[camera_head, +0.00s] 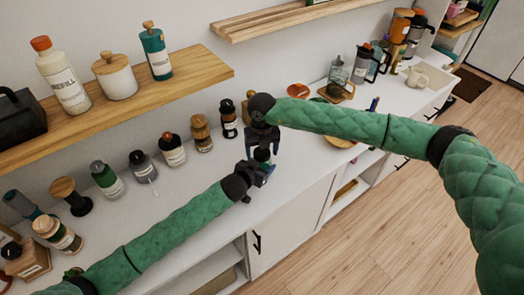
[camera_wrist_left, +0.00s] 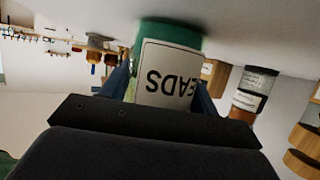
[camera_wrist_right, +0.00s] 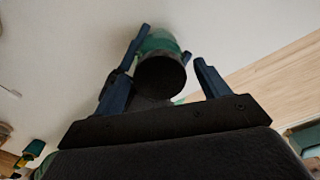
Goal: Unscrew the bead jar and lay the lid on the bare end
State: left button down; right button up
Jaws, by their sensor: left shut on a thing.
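The bead jar (camera_head: 262,156) is green and stands at the counter's front edge, mostly hidden between my two grippers in the head view. Its white label reading "BEADS" fills the middle of the left wrist view (camera_wrist_left: 167,76), upside down there. My left gripper (camera_head: 262,168) is shut on the jar's body from the side. My right gripper (camera_head: 263,144) points down from above the jar. In the right wrist view the dark round lid (camera_wrist_right: 160,77) lies between its spread fingers, with a clear gap on the right side. The lid appears to be on the jar.
Several bottles and jars, such as an amber one (camera_head: 202,133), line the white counter (camera_head: 190,180) along the wall. A wooden shelf (camera_head: 120,100) hangs above it. To the right are an orange dish (camera_head: 298,90), a glass vessel and a French press (camera_head: 361,66).

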jog(key=shift+r, duration=0.1)
jog(key=shift+r, duration=2.15)
pick_arm(q)
jog(key=shift+c, duration=1.5)
grip_release()
